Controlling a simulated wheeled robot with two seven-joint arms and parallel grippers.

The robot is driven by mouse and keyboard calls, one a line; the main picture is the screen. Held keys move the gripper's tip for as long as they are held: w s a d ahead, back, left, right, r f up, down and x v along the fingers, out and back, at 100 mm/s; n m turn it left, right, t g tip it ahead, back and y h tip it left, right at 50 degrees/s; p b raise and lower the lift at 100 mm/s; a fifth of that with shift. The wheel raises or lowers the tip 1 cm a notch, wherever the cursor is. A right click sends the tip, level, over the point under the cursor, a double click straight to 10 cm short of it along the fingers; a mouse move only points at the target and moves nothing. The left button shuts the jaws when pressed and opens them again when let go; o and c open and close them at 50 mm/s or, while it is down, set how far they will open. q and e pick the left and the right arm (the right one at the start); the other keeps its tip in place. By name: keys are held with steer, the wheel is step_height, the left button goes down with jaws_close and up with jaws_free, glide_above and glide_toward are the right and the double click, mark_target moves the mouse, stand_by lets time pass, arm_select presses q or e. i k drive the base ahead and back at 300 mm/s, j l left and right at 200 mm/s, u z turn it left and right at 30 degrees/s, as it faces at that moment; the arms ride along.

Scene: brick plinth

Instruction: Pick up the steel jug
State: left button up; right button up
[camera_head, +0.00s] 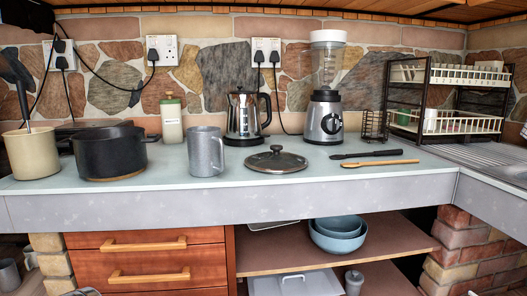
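The steel jug (206,151) is a plain grey, upright, cylindrical vessel with a handle. It stands near the front of the pale counter (210,186), between a dark pot and a lidded pan cover. Neither of my grippers is in view.
The dark pot (108,152) is left of the jug, and the round lid (276,160) lies to its right. A kettle (243,116), a green-white bottle (171,119) and a blender (325,98) stand behind. Two utensils (380,162) lie further right.

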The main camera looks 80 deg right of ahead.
mark_target(205, 144)
steer(key=z, duration=2.3)
